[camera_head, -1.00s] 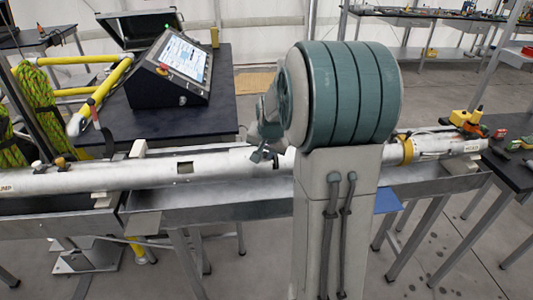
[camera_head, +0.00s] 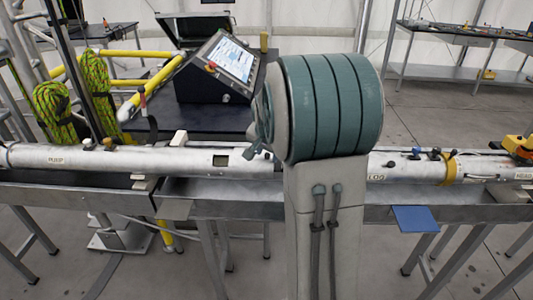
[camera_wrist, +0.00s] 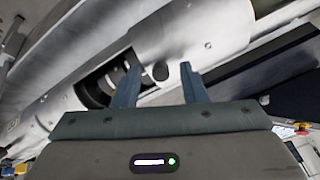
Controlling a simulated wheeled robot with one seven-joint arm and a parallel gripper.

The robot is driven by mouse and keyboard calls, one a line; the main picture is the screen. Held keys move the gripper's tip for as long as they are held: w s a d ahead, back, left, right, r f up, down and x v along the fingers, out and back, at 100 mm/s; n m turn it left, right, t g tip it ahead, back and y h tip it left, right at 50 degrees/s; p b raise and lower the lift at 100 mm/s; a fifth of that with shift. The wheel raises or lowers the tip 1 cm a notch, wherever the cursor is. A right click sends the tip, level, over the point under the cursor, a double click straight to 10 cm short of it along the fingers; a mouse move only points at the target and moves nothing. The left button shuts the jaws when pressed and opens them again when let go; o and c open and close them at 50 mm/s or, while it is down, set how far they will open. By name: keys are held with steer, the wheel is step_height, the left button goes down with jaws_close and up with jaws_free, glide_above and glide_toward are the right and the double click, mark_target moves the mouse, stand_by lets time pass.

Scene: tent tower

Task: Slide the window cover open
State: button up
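A long silver tube (camera_head: 120,158) lies along a metal trough. It has a small dark window opening (camera_head: 220,160) left of my arm; the wrist view shows this opening (camera_wrist: 98,88) with dark parts inside. A wider, smooth silver sleeve with screws, apparently the window cover (camera_wrist: 195,32), lies to its right in the wrist view. My gripper (camera_wrist: 160,72) is open, its two blue-grey fingers apart at the tube, near the window and the sleeve's edge. I cannot tell whether they touch the tube. In the head view my arm hides most of the gripper.
The metal trough (camera_head: 255,190) runs below the tube. A control console (camera_head: 220,70) stands on a dark table behind. Yellow railings and coiled green ropes (camera_head: 55,112) are at left. A yellow clamp ring (camera_head: 450,168) circles the tube at right, with a blue plate (camera_head: 413,218) below.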

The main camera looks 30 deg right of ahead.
steer(key=shift+a, duration=0.1)
steer(key=shift+s+a+r, duration=0.1)
steer(key=shift+r, duration=0.4)
steer(key=b+v, duration=0.1)
steer(key=v, duration=1.1)
steer(key=shift+s+r, duration=0.15)
steer(key=shift+r, duration=0.25)
